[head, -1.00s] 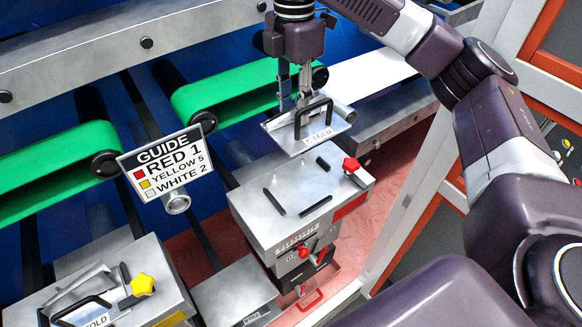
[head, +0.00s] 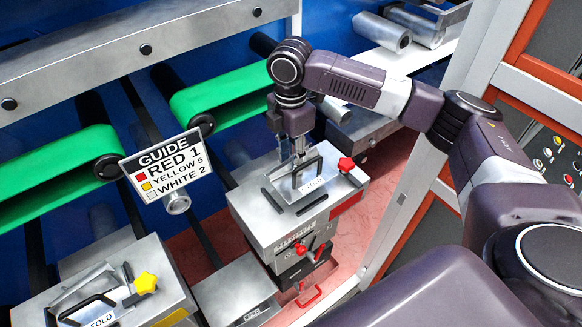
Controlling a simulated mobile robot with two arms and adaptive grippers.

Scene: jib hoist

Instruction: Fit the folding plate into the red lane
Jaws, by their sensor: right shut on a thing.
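The folding plate (head: 309,186) is a grey metal plate with a black handle and a label ending in "FOLD". It is on or just above the top of the red-marked block (head: 262,232), between the black guide strips; whether it is fully seated I cannot tell. My right gripper (head: 299,163) is shut on the plate from above, and its fingers are partly hidden by the handle. My left gripper is not in view.
A guide sign (head: 168,165) reads red 1, yellow 5, white 2. A yellow-knobbed block (head: 150,310) with another fold plate (head: 93,309) is at lower left. Green belts (head: 50,172) run behind. A white-and-orange frame (head: 415,190) stands at right.

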